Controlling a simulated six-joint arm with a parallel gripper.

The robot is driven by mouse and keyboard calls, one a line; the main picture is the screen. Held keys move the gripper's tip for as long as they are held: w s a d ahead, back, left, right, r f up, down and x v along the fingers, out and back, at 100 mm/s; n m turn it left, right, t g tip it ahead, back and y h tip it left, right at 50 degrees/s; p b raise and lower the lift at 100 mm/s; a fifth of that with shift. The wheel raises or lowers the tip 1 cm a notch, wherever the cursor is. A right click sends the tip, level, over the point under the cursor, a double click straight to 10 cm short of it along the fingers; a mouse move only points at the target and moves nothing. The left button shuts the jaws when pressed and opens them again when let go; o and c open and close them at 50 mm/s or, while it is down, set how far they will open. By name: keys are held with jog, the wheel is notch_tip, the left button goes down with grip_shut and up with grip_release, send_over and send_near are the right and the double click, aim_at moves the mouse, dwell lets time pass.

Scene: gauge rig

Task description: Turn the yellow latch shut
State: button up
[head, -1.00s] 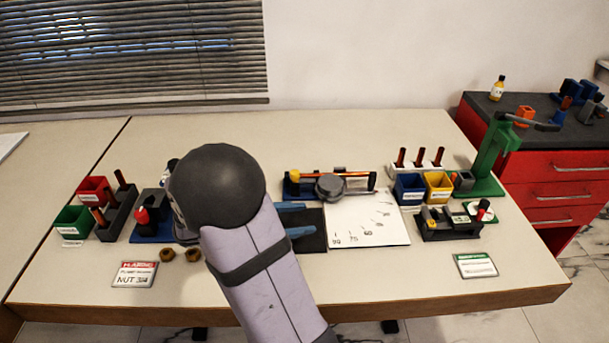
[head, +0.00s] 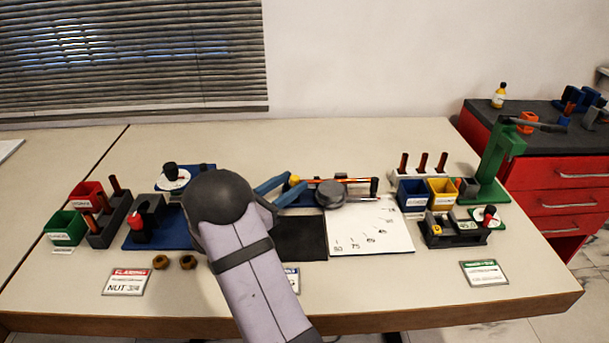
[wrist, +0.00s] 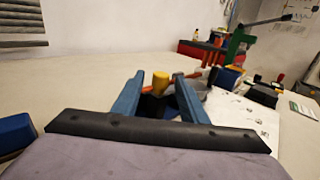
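The yellow latch (head: 294,181) shows as a small yellow knob at the left end of the blue gauge fixture (head: 312,201), by the orange rod (head: 350,180). In the wrist view the yellow latch (wrist: 161,80) stands upright between and beyond the tips of my gripper (wrist: 159,76). In the head view my gripper (head: 293,183) has its blue fingers spread, pointing at the latch from the left. They are apart with nothing held. Whether the fingertips touch the latch, I cannot tell. The fingers partly hide the fixture's left end.
A grey round dial (head: 330,193) sits on the fixture. A black mat (head: 301,238) and a white marked sheet (head: 365,236) lie in front. Blue (head: 411,195) and yellow (head: 441,192) bins stand to the right. A blue base with a dial (head: 172,178) is behind my arm.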

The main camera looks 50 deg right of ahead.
jog(key=shift+d, duration=2.9)
grip_shut()
